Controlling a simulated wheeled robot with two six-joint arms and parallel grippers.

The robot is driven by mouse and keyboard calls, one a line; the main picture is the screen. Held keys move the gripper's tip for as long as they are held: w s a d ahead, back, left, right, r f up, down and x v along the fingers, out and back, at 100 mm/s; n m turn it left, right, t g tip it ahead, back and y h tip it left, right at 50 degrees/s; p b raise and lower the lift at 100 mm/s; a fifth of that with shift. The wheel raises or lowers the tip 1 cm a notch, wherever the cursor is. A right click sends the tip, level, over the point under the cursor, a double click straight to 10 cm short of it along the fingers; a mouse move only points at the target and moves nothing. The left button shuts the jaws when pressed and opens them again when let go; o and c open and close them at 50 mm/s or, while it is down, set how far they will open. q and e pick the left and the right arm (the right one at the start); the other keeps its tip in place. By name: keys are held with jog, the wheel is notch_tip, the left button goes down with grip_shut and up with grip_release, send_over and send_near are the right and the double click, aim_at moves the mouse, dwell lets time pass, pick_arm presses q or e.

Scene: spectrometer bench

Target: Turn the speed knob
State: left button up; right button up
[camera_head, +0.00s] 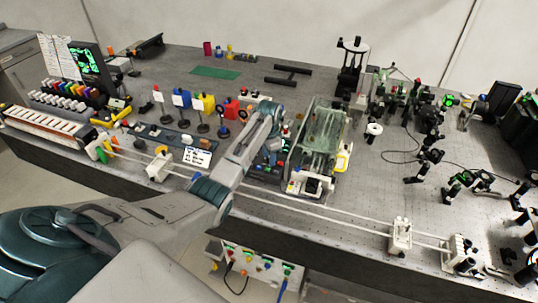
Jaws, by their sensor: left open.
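My left arm comes in from the lower left and reaches over the bench. Its gripper (272,146) points down at a small dark control box (262,175) beside a clear-walled apparatus (320,140). The gripper is open, but its fingers are small and partly hidden by my forearm. Small coloured controls show on the box. I cannot tell which of them is the speed knob, nor whether the fingers touch it. My right gripper is not in view.
Two white rails (320,212) run along the bench front. A white label card (197,157) and several coloured blocks on stands are left of my forearm. Optics mounts crowd the right side. A white panel with knobs and cables (252,265) hangs below the front edge.

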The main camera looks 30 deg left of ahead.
pick_arm(q)
jog(key=shift+c, duration=0.4)
grip_shut()
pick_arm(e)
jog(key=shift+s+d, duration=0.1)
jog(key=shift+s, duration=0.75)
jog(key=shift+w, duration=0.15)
pick_arm(q)
jog(key=shift+n, duration=0.4)
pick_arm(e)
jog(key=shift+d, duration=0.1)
pick_arm(q)
jog(key=shift+n, duration=0.3)
jog(key=n, duration=0.4)
jog(key=shift+w+n, duration=0.1)
jog(key=shift+n, duration=1.1)
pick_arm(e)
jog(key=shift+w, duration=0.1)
